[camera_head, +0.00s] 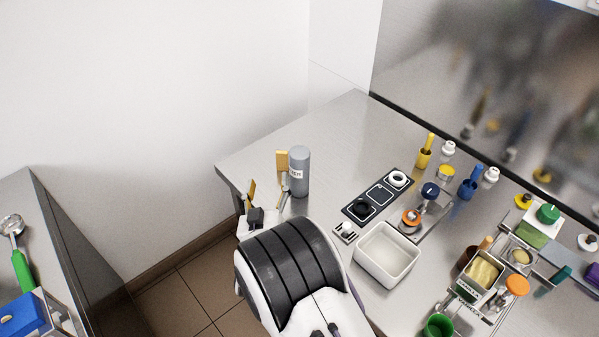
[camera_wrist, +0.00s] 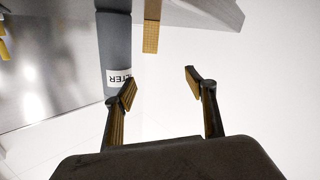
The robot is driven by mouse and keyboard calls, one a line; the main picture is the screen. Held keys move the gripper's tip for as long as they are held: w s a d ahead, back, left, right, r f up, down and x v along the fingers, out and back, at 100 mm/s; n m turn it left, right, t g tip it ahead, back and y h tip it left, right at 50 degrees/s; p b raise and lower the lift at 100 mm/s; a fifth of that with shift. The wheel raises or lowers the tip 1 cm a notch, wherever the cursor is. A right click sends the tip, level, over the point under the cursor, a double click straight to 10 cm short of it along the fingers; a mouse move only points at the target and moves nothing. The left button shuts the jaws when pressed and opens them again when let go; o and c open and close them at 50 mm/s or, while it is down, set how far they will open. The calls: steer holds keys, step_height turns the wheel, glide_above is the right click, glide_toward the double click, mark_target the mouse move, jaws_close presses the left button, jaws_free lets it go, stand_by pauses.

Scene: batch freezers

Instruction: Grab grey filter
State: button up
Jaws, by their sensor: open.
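The grey filter (camera_head: 299,175) is an upright grey cylinder with a white label, standing near the left corner of the steel table. In the wrist view the filter (camera_wrist: 115,48) is at the upper left, its labelled end beside the left fingertip. My gripper (camera_head: 267,196) is open and empty, just left of the filter in the head view. In the wrist view my gripper (camera_wrist: 160,84) has its fingers wide apart, with only pale background between them. The filter is not between the fingers; I cannot tell whether the left finger touches it.
A dark panel (camera_head: 380,193) with round parts and a white tub (camera_head: 386,254) lie to the right. Table behind the filter is clear. Another counter (camera_head: 50,225) is far left.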

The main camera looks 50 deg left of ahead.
mark_target(299, 169)
steer(key=w+d+r+m, duration=0.1)
steer(key=d, duration=0.1)
steer(key=w+d+r+m, duration=0.1)
steer(key=w+d, duration=0.1)
steer(key=w+d+r+m, duration=0.1)
steer(key=d, duration=0.2)
steer(key=shift+w+y, duration=0.3)
steer(key=shift+w, duration=0.05)
steer(key=shift+a, duration=0.1)
steer(key=shift+x, duration=1.3)
steer(key=shift+w+f, duration=0.1)
steer(key=shift+x, duration=2.5)
steer(key=shift+c, duration=0.5)
steer(key=c, duration=1.3)
steer(key=shift+c, duration=0.4)
